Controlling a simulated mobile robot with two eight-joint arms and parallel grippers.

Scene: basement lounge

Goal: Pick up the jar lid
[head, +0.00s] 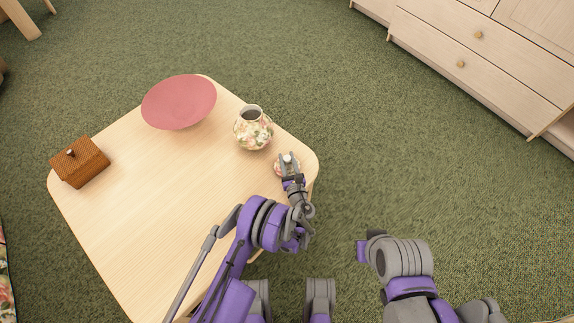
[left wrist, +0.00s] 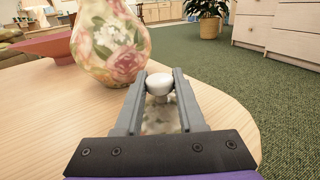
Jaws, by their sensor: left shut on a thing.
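The jar lid (head: 279,168) is a small floral disc with a pale round knob, near the right corner of the wooden table. My left gripper (head: 288,161) is over it, shut on its knob. In the left wrist view the white knob (left wrist: 160,85) sits between the two grey fingers, with the mottled lid (left wrist: 160,120) below it. I cannot tell whether the lid touches the table. The floral jar (head: 254,131) stands upright and uncovered just beyond the lid; it also shows in the left wrist view (left wrist: 108,45). My right gripper is not visible.
The table (head: 150,230) also holds a pink bowl (head: 178,102) at the back and a brown woven box (head: 79,162) at the left. A pale drawer cabinet (head: 480,62) stands at the upper right. Green carpet (head: 400,170) lies clear right of the table.

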